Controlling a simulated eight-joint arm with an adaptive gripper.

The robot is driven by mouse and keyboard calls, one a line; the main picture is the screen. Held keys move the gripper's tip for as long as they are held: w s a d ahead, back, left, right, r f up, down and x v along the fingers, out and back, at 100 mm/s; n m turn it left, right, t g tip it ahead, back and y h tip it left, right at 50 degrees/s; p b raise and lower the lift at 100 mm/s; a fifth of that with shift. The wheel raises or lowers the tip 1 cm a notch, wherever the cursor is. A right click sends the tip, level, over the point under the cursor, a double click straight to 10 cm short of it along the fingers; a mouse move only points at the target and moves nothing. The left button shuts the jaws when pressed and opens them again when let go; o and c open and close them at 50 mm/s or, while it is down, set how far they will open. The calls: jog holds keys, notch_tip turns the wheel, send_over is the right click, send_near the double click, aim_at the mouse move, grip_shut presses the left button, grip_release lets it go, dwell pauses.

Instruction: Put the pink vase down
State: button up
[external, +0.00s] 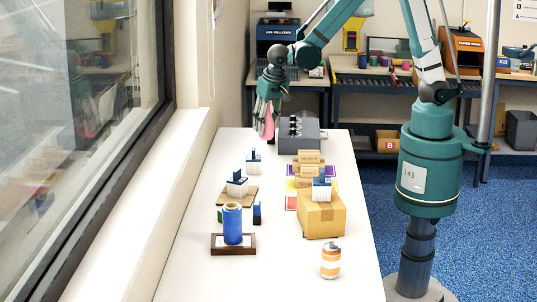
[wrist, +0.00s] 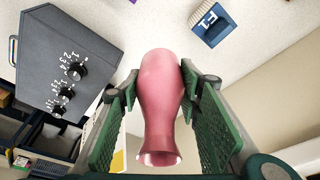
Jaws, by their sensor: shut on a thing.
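The pink vase (wrist: 161,95) is between the two green fingers of my gripper (wrist: 158,85) in the wrist view, and the fingers are shut on its body. Its open mouth points toward the wrist camera and its rounded end points away. In the external view, the vase (external: 266,126) hangs from my gripper (external: 270,108) at the far left end of the white table (external: 200,270), roughly upright. Its lower end is near the tabletop, but I cannot tell whether it touches.
A grey box with dials (external: 299,133) stands close right of the vase. A white block with a blue top (external: 253,165) stands nearer the camera. A blue spool (external: 232,226), a cardboard box (external: 321,216) and an orange-white can (external: 331,262) stand farther forward. A window wall runs along the left.

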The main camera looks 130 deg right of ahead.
jog(key=w+d+n, duration=0.1)
jog(key=w+d, duration=0.1)
jog(key=d, duration=0.3)
jog(key=w+d+n, duration=0.1)
jog(key=w+d, duration=0.1)
jog(key=d, duration=0.4)
jog(key=w+d+n+t, duration=0.1)
jog(key=w+d, duration=0.1)
jog(key=d, duration=0.3)
jog(key=shift+w+d, duration=0.2)
jog(key=shift+w, duration=0.15)
jog(key=shift+f, duration=3.1)
jog(key=shift+f+b, duration=0.3)
jog(key=shift+f, duration=1.55)
jog(key=shift+f, duration=0.15)
jog(key=o, duration=1)
jog(key=shift+p+v, duration=0.3)
jog(key=shift+v, duration=5.85)
